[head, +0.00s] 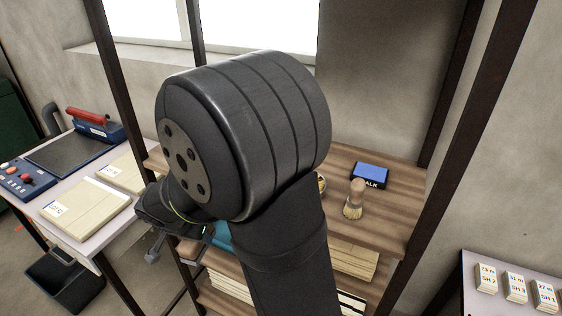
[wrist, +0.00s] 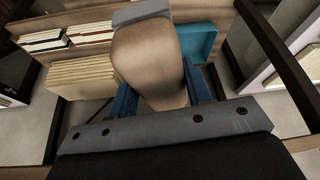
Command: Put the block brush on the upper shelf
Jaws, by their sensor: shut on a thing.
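In the wrist view, a tan wooden block (wrist: 150,65), which I take for the block brush, sits between the blue fingers of my gripper (wrist: 160,88). The gripper is shut on it. A grey strip shows at the block's far end; bristles cannot be made out. The upper shelf (head: 392,212) is a brown wooden board in the head view, partly hidden behind my arm. In the head view the held block and the fingertips are hidden by my wrist.
On the upper shelf stand a round brush (head: 355,200) and a blue chalk box (head: 370,175). A teal bin (wrist: 196,42) and stacked boards (wrist: 82,80) are on shelving below. Dark posts (head: 452,100) frame the rack. A worktable (head: 95,235) is at left. Bare shelf shows at the right front.

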